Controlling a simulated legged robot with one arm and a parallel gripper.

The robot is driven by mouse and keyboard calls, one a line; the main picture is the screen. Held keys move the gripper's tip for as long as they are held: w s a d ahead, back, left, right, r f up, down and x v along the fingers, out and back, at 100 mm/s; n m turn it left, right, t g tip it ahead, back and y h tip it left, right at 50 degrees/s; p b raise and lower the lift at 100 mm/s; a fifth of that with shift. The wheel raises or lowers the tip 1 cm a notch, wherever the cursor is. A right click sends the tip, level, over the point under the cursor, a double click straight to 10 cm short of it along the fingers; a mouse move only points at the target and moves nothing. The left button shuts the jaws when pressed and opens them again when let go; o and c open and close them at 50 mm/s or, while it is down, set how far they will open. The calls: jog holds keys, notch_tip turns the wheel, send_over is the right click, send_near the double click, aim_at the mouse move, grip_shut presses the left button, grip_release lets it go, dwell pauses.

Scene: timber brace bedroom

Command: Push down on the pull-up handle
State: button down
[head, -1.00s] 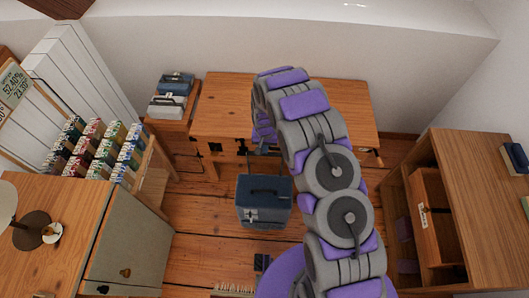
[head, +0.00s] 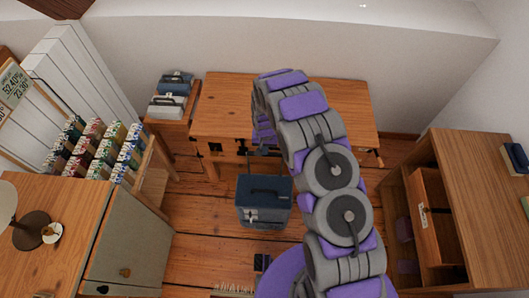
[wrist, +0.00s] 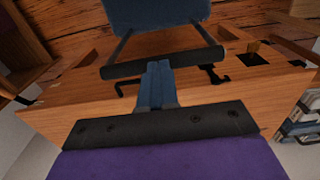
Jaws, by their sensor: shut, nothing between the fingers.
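A blue case (head: 265,203) stands on the floor in front of the wooden table in the head view; it also shows at the top of the wrist view (wrist: 155,12). Its pull-up handle, a black bar (wrist: 120,70) on two thin rods, is extended from the case in the wrist view. My gripper (wrist: 158,66) has its blue fingers shut and empty. The fingertips overlap the middle of the bar in that view; I cannot tell whether they touch it. In the head view my arm and the small scale obscure the fingertips.
The wooden table (head: 225,105) stands just behind the case. A cabinet (head: 130,245) stands at the left and a wooden desk (head: 475,190) at the right. Wooden floor (head: 195,230) is clear left of the case.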

dwell(0.4)
notch_tip(320, 180, up, 8)
jog(key=p, duration=0.2)
jog(key=shift+p, duration=0.3)
dwell(0.5)
jog(key=shift+r, duration=0.1)
jog(key=s+d+r, duration=0.4)
jog(key=r, duration=0.4)
jog(key=s+d+r, duration=0.4)
jog(key=s+r, duration=0.1)
jog(key=r, duration=0.3)
jog(key=s+d+r, duration=0.3)
jog(key=s+r, duration=0.1)
jog(key=r, duration=0.5)
jog(key=s+d+r, duration=0.1)
jog(key=s+r, duration=0.2)
jog(key=s, duration=0.6)
jog(key=s+d+r+g, duration=0.1)
jog(key=s+d+r, duration=0.1)
jog(key=s, duration=0.7)
jog(key=s+d+r, duration=0.2)
jog(key=s+r, duration=0.2)
jog(key=s, duration=0.5)
jog(key=shift+d+g, duration=0.2)
jog(key=shift+g, duration=0.2)
jog(key=shift+w+r, duration=0.1)
